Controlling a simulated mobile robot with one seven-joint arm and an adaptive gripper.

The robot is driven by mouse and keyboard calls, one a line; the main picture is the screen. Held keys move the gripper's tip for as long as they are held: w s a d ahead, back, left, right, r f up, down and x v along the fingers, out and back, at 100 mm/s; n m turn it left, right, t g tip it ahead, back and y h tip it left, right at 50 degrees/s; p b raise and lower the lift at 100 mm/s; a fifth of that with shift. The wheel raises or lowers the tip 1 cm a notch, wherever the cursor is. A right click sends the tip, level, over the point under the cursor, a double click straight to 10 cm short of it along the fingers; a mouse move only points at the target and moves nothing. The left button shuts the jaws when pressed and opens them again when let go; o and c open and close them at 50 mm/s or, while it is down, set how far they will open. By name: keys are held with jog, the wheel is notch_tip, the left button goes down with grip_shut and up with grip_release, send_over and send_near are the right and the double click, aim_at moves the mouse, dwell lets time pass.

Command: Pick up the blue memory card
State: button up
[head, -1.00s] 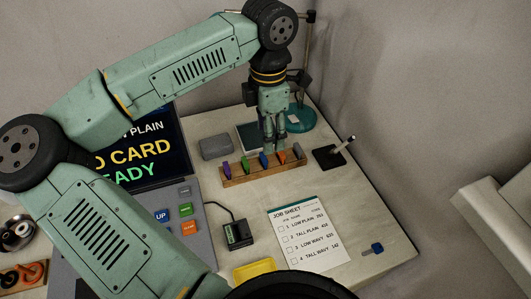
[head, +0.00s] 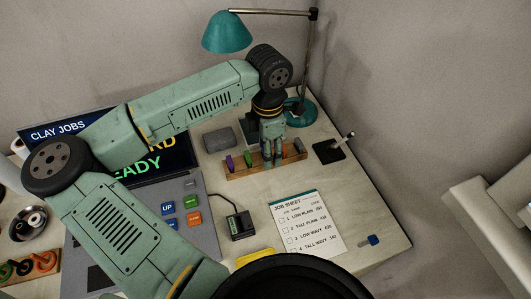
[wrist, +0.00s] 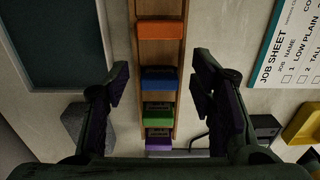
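The blue memory card (wrist: 160,78) stands in a slot of the wooden rack (wrist: 145,55) in the wrist view, between an orange card (wrist: 160,30) and a green card (wrist: 158,111). My gripper (wrist: 162,84) is open, with one finger on each side of the rack, level with the blue card. Gaps show between both fingers and the card, so nothing is held. In the head view, my gripper (head: 272,160) points down at the rack (head: 268,171), and its fingers hide the blue card.
A purple card (head: 230,162) and a grey card (head: 299,145) stand near the rack's ends. A grey block (head: 219,139) and teal lamp (head: 228,33) are close by. The job sheet (head: 305,223), card reader (head: 240,225) and small blue item (head: 374,240) lie in front.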

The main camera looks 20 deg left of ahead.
jog(key=c, duration=0.8)
jog(key=shift+o, duration=0.2)
jog(key=shift+r, duration=0.1)
